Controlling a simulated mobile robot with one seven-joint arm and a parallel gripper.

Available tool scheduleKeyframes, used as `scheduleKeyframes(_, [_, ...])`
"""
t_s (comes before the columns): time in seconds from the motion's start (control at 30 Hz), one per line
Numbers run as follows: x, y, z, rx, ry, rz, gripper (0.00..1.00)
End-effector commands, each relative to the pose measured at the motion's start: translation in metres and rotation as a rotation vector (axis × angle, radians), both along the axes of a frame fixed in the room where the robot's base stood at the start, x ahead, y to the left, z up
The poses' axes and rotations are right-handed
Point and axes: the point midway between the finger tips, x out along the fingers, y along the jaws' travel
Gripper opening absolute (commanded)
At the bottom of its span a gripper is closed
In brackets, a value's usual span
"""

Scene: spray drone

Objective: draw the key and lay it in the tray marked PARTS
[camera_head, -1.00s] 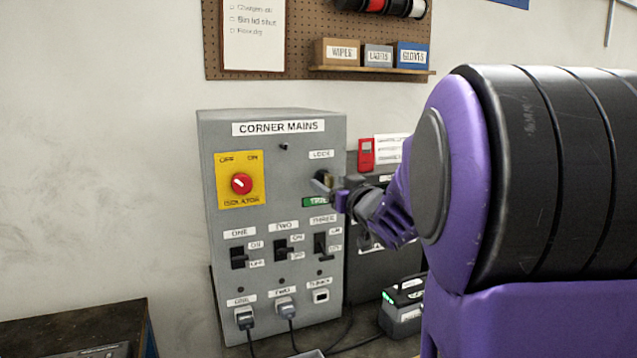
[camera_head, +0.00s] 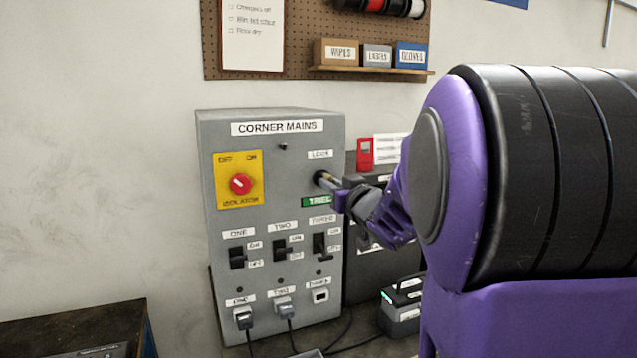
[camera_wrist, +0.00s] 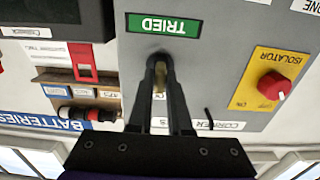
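The brass key (camera_head: 329,179) is at the lock marked LOCK on the grey CORNER MAINS panel (camera_head: 220,290). How far it sits in the lock cannot be told. My gripper (camera_head: 340,186) is at the key, in front of the panel's right side. In the wrist view, which is upside down, my gripper (camera_wrist: 160,62) has its two dark fingers close together with a yellowish part of the key (camera_wrist: 160,78) between them. The fingers appear shut on it. No tray with a readable PARTS label shows; a pale rim (camera_head: 310,353) is cut off at the bottom edge.
The panel carries a red isolator knob (camera_head: 240,184), several black switches and plugs with cables. A dark box and a charger-like unit (camera_head: 402,303) stand to its right. A shelf with labelled boxes (camera_head: 377,55) hangs above. A dark bench (camera_head: 75,325) is at lower left.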

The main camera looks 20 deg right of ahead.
Motion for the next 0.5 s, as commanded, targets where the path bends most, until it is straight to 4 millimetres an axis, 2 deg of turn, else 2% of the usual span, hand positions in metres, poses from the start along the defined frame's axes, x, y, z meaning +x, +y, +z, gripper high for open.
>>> scheduleKeyframes(0.1, [0.0,0.0,0.0,0.0,0.0,0.0,0.0])
scheduleKeyframes(0.5, [0.0,0.0,0.0001,0.0,0.0,0.0,0.0])
